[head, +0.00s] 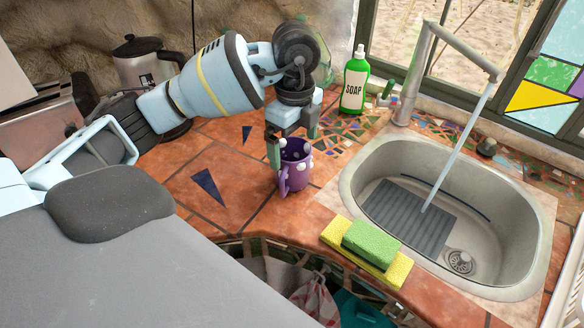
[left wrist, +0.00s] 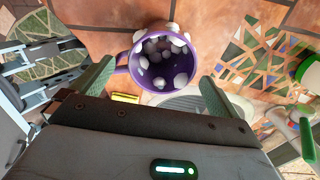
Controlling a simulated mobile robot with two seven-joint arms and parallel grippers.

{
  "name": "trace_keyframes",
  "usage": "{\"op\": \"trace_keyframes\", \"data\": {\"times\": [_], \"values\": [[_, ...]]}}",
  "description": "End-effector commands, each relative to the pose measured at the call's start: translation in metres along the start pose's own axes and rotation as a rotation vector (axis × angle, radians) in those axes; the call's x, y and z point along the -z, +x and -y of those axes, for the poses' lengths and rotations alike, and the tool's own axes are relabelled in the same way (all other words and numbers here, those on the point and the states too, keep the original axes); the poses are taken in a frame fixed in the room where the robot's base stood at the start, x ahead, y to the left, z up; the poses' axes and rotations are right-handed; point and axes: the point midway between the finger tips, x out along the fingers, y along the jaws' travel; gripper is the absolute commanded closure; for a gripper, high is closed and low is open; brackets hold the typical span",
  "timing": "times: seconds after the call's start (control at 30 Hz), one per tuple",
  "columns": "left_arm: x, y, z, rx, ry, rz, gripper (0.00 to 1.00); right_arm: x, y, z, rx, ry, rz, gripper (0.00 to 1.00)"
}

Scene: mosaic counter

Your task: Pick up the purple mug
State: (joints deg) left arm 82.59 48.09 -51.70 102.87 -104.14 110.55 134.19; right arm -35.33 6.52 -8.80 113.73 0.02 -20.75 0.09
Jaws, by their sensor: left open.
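The purple mug (head: 295,168) with white bumps stands upright on the terracotta tiled counter, left of the sink. Its handle points toward the front in the head view. In the left wrist view the mug (left wrist: 160,62) is seen from above, its mouth facing the camera and its handle to the left. My left gripper (head: 292,140) is open just above and behind the mug in the head view. In the left wrist view its two green fingers (left wrist: 155,85) are spread to either side of the mug, with nothing held. Contact with the mug cannot be told. My right gripper is not in view.
A sink (head: 350,190) with running water from a faucet (head: 412,85) lies to the right. A green sponge (head: 371,241) lies on a yellow one (head: 340,236) at the counter's front. A green soap bottle (head: 354,85) and a kettle (head: 140,68) stand behind.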

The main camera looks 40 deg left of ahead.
Motion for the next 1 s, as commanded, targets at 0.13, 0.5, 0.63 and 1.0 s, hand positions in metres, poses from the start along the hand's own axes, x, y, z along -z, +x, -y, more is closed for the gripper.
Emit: {"op": "trace_keyframes", "data": {"times": [0.13, 0.5, 0.63, 1.0], "values": [[0.000, 0.003, 0.000, 0.002, 0.000, 0.000, 0.00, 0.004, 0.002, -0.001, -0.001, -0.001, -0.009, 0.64], [-0.004, 0.047, 0.000, -0.001, 0.001, -0.001, 0.00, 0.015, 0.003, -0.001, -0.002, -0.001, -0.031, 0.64], [-0.004, 0.054, 0.000, 0.002, 0.001, 0.000, 0.00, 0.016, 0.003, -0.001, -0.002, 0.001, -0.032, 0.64], [-0.004, 0.054, 0.001, 0.002, 0.001, 0.000, 0.20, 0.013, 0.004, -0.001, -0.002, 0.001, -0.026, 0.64]]}}
